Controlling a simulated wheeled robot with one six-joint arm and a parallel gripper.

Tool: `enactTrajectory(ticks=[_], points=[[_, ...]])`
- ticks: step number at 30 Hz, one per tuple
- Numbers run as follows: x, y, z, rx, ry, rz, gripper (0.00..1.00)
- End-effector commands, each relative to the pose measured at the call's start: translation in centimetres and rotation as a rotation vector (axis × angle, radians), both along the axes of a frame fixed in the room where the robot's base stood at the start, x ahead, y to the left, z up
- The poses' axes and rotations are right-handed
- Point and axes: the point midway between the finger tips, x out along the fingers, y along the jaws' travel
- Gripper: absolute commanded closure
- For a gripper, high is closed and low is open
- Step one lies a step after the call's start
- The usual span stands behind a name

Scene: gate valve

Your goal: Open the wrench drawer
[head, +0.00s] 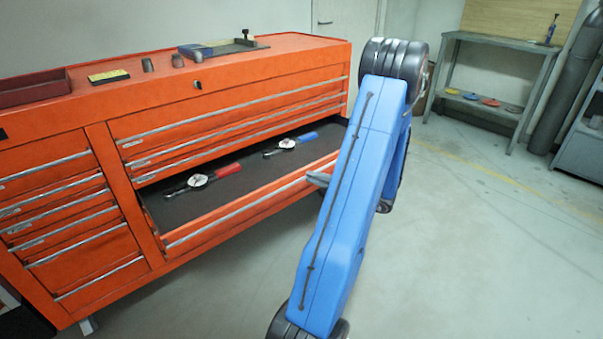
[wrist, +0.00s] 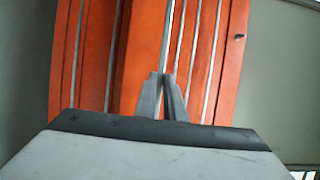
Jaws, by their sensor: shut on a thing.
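The wrench drawer (head: 240,208) of the orange tool chest is pulled out in the head view. Inside on its dark liner lie a red-handled wrench (head: 203,179) and a blue-handled wrench (head: 290,143), each with a round white dial. A long silver handle (head: 235,212) runs along the drawer's front. My gripper (head: 318,180) is at the right part of this front, mostly hidden behind my blue arm. In the wrist view my gripper (wrist: 163,76) is shut on the silver handle (wrist: 167,45), its fingertips close together.
Closed drawers (head: 60,215) fill the chest's left side, with shallow ones (head: 240,110) above the open drawer. A grey workbench (head: 490,85) stands at the back right. The floor (head: 470,240) to the right is clear.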

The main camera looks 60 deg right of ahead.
Motion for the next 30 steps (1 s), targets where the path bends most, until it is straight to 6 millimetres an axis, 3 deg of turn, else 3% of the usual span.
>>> enactTrajectory(ticks=[3, 9, 23, 24, 26, 30], points=[[-1.8, 0.3, 0.0, 0.0, 0.002, -0.004, 1.0], [-3.4, 0.7, 0.0, -0.001, 0.001, -0.002, 1.0], [-3.7, 0.8, 0.0, -0.001, 0.001, -0.001, 1.0], [-3.7, 0.8, 0.0, -0.001, 0.001, -0.001, 0.84], [-3.7, 0.8, 0.0, -0.001, 0.001, -0.001, 0.72], [-3.7, 0.9, 0.0, -0.001, 0.001, -0.001, 0.72]])
